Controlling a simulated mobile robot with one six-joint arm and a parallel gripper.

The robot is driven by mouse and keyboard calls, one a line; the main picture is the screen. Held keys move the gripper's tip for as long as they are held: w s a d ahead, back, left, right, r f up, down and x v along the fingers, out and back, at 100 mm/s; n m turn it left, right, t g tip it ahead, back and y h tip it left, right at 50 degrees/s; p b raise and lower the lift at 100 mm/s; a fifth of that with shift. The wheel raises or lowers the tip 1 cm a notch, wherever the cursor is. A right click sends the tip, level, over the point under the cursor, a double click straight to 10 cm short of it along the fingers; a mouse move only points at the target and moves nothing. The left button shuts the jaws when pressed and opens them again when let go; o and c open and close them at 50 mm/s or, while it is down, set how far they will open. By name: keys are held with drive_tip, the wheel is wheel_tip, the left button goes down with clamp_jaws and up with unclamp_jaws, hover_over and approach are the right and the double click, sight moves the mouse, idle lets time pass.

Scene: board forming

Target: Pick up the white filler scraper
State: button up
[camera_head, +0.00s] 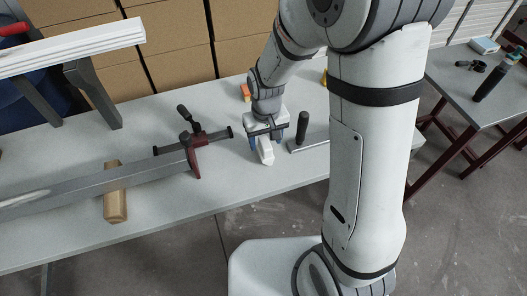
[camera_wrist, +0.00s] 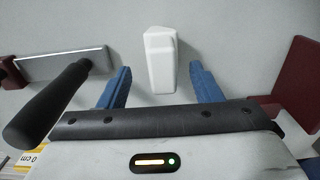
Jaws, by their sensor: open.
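The white filler scraper (camera_head: 266,155) lies on the grey workbench, just below my gripper in the head view. In the wrist view the scraper (camera_wrist: 160,62) is a pale, narrow wedge-like piece pointing away from my gripper. My gripper (camera_head: 266,140) has two blue fingers spread apart. In the wrist view my gripper (camera_wrist: 159,70) is open, with one finger to the left and one to the right of the scraper and clear gaps on both sides. I cannot tell the fingers' height above the bench.
A black-handled trowel (camera_head: 302,132) lies close on the right; its handle (camera_wrist: 48,100) shows left in the wrist view. A red clamp (camera_head: 193,155) holds a grey bar (camera_head: 80,188) on the left. A wooden block (camera_head: 116,198) and an orange object (camera_head: 246,92) are also on the bench.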

drive_tip(key=shift+s+a+f+p, duration=0.15)
drive_tip(key=shift+f+p, duration=0.1)
drive_tip(key=shift+f, duration=0.95)
drive_tip(key=shift+s+d+f+p, duration=0.1)
drive_tip(key=shift+s+f+p, duration=0.1)
drive_tip(key=shift+f, duration=0.95)
drive_tip(key=c, duration=1.1)
